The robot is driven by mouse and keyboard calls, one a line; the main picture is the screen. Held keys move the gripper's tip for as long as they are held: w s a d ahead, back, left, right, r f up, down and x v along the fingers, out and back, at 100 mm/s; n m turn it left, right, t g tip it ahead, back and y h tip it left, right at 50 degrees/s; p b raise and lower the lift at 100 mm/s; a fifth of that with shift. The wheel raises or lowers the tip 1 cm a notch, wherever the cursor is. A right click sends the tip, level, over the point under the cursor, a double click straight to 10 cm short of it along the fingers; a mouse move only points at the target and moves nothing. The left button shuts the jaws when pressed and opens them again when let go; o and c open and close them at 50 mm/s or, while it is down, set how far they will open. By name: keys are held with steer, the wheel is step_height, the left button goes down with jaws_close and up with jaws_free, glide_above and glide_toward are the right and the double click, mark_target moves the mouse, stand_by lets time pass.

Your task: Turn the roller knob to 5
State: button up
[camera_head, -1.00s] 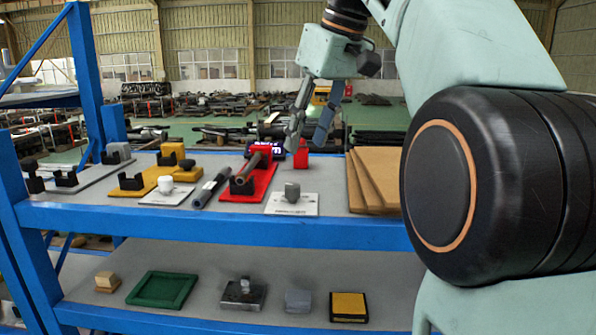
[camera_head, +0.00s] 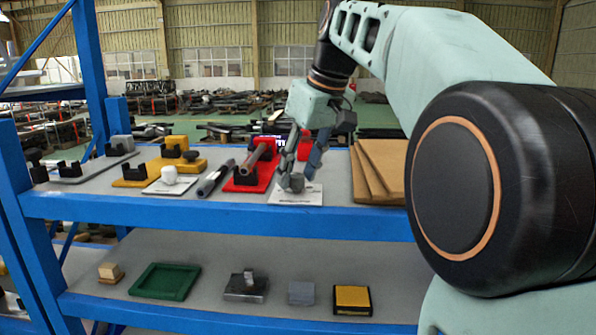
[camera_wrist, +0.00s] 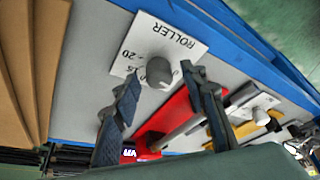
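The roller knob (camera_head: 297,183) is a grey round knob on a white plate (camera_head: 308,198) on the upper shelf. In the wrist view the plate (camera_wrist: 146,36) reads "ROLLER", and the grey knob (camera_wrist: 160,73) hides part of its number scale; 20 and 15 show. My gripper (camera_head: 299,176) is open and points down at the knob. In the wrist view its fingertips (camera_wrist: 162,74) stand apart, one on each side of the knob. I cannot tell whether they touch it. The knob's pointer setting is not readable.
A red stand (camera_head: 247,183) with a dark bar stands left of the plate. A white knob (camera_head: 169,174) on another plate and a yellow stand (camera_head: 133,182) are farther left. Brown boards (camera_head: 382,171) lie to the right. The blue shelf edge (camera_head: 230,213) runs in front.

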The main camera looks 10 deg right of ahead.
steer(key=shift+c, duration=0.7)
jaws_close()
steer(key=shift+m, duration=0.3)
steer(key=m+h+p, duration=0.1)
steer(key=m, duration=0.2)
steer(key=shift+a+r, duration=0.1)
steer(key=shift+a, duration=0.05)
steer(key=shift+m+h+p, duration=0.8)
steer(key=shift+m+h, duration=0.2)
steer(key=shift+m, duration=1.1)
steer(key=shift+o, duration=0.7)
jaws_free()
